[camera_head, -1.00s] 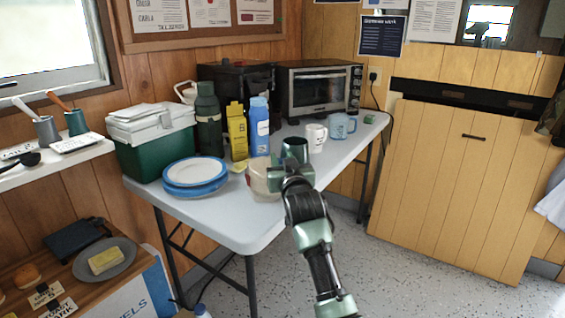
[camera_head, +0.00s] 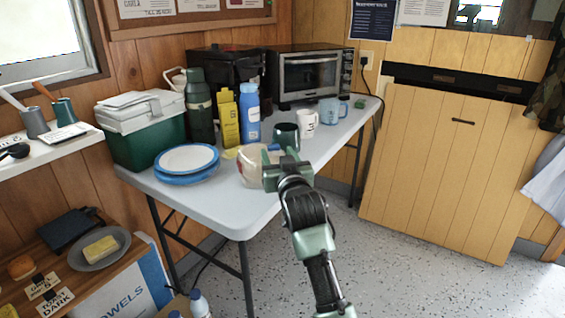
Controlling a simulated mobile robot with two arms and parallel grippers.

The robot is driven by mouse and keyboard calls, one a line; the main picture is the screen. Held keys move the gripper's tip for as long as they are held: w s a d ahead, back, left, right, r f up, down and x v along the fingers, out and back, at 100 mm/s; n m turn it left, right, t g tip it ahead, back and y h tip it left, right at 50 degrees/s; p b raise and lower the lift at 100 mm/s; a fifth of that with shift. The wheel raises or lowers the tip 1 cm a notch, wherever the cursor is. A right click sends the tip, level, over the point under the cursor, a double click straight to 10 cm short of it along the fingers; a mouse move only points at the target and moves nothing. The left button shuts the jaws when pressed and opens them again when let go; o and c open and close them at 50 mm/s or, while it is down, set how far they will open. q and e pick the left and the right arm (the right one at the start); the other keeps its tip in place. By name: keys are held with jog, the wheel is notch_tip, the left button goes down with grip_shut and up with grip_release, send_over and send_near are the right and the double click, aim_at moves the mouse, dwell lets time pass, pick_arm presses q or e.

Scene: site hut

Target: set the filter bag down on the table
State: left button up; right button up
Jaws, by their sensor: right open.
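A pale cream bag (camera_head: 250,167), which looks like the filter bag, is at the near right edge of the white folding table (camera_head: 220,212). It appears to rest on the tabletop. My right gripper (camera_head: 280,163) is open at the bag's right side and hides part of it. I cannot tell whether the fingers touch the bag. My left gripper is not in view.
A dark green cup (camera_head: 286,136) stands just behind my right gripper. A white mug (camera_head: 305,123), blue mug (camera_head: 333,108), blue bottle (camera_head: 250,112), yellow carton (camera_head: 228,118) and stacked plates (camera_head: 186,162) stand around. The table's front left is clear.

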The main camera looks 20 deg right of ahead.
jog(key=s, duration=0.6)
jog(key=s+a+f+n+g+y, duration=0.1)
jog(key=s+f+g, duration=0.2)
jog(key=s+f, duration=0.55)
jog(key=s+f+g, duration=0.3)
jog(key=s+f, duration=0.2)
jog(key=f, duration=0.6)
jog(key=s+a+f+n+g, duration=0.1)
jog(key=s+f+g, duration=0.3)
jog(key=s, duration=0.9)
jog(key=s+a+f+n+g+y, duration=0.1)
jog(key=s+f+g, duration=0.3)
jog(key=s, duration=0.9)
notch_tip(320, 180, down, 4)
jog(key=shift+r+p, duration=0.2)
jog(key=shift+p, duration=0.15)
jog(key=c, duration=0.3)
jog(key=shift+d, duration=0.15)
jog(key=shift+c, duration=0.2)
